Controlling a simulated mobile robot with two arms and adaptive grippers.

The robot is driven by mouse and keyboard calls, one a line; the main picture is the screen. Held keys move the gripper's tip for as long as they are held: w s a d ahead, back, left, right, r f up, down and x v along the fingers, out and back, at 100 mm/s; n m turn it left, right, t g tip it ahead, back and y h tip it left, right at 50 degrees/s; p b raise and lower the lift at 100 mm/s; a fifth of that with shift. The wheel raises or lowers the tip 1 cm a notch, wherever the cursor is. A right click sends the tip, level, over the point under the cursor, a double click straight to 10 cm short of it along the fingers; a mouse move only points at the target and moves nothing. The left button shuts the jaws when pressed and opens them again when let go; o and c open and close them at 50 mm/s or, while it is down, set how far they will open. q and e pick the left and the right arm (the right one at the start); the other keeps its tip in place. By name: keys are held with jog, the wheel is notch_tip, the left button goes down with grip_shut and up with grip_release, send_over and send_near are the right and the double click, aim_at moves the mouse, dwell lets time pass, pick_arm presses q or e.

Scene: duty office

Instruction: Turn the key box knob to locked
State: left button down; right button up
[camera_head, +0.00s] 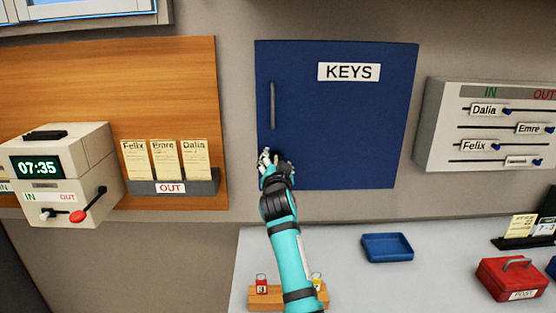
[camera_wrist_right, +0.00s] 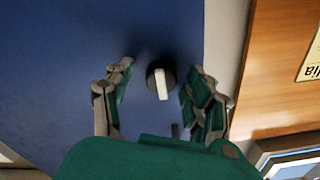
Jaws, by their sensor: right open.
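The blue key box (camera_head: 340,110), labelled KEYS, hangs on the wall in the middle of the head view. Its grey door handle (camera_head: 272,105) is upright near the left edge. My right gripper (camera_head: 268,158) is at the box's lower left corner, below the handle, and hides the knob there. In the right wrist view the knob (camera_wrist_right: 161,82) has a dark round base and a pale bar standing nearly upright in the picture. The open fingers of my right gripper lie on either side of it, apparently without touching it. My left gripper is not in view.
A wooden board (camera_head: 170,85) with card slots and a clock unit (camera_head: 60,165) are left of the box. A slider board (camera_head: 490,125) is on the right. On the desk below are a blue tray (camera_head: 387,247), a red box (camera_head: 510,279) and a wooden block (camera_head: 262,297).

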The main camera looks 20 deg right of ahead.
jog(key=shift+s+a+r, duration=0.15)
jog(key=shift+s+r, duration=0.05)
jog(key=shift+s, duration=0.05)
jog(key=c, duration=0.5)
jog(key=shift+w, duration=0.1)
jog(key=c, duration=0.6)
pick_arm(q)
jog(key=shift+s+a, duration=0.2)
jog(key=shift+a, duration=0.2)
pick_arm(e)
jog(key=shift+c, duration=0.2)
